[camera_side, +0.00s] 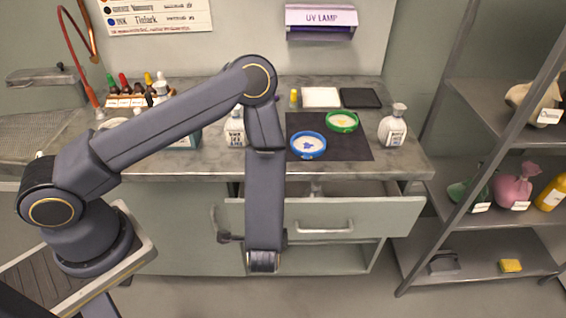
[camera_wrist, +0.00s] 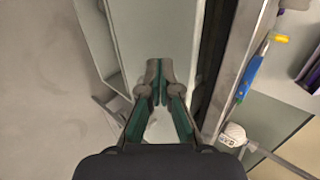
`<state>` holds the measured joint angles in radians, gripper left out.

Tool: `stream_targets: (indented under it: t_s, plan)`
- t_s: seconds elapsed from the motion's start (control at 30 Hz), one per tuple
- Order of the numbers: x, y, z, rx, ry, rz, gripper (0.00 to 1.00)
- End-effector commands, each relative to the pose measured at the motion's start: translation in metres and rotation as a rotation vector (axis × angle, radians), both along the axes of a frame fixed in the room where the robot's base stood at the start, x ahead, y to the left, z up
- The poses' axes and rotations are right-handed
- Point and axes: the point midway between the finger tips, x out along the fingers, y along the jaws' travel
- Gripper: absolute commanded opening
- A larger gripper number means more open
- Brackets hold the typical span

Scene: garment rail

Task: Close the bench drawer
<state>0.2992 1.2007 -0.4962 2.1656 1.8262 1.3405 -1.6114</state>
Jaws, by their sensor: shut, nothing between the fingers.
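The bench drawer (camera_side: 385,216) stands pulled out below the bench top in the side view, with its pale front and bar handle (camera_side: 323,230) facing the room. In the wrist view the pale drawer front (camera_wrist: 155,30) runs up the middle, with the handle (camera_wrist: 112,95) to the left. My gripper (camera_wrist: 157,72) is shut and empty, its fingertips over the drawer front in that view. I cannot tell whether they touch it.
The bench top (camera_side: 410,160) holds a white bottle (camera_side: 393,126), a blue-rimmed dish (camera_side: 308,145), a green-rimmed dish (camera_side: 342,121) and other bottles. A shelf rack (camera_side: 480,225) stands at the right. Below the drawer is an open compartment (camera_side: 335,258). The floor in front is clear.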

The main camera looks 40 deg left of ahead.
Motion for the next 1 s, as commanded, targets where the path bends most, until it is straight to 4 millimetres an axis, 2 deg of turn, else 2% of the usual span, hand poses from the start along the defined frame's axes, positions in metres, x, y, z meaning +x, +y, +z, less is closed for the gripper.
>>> stream_targets:
  t_s: [0.03,0.1,0.23,0.37,0.73,1.0]
  plan:
    - [-0.01,-0.02,-0.009,-0.022,-0.028,0.034,0.0]
    - [-0.024,-0.038,-0.02,-0.028,-0.01,0.022,0.0]
    - [-0.031,-0.044,-0.029,-0.028,0.01,-0.008,0.0]
    - [-0.022,-0.034,-0.04,-0.027,0.012,-0.005,0.0]
    - [0.018,0.007,-0.093,-0.028,0.013,-0.006,0.0]
    - [0.044,0.031,-0.093,-0.03,0.011,-0.008,0.0]
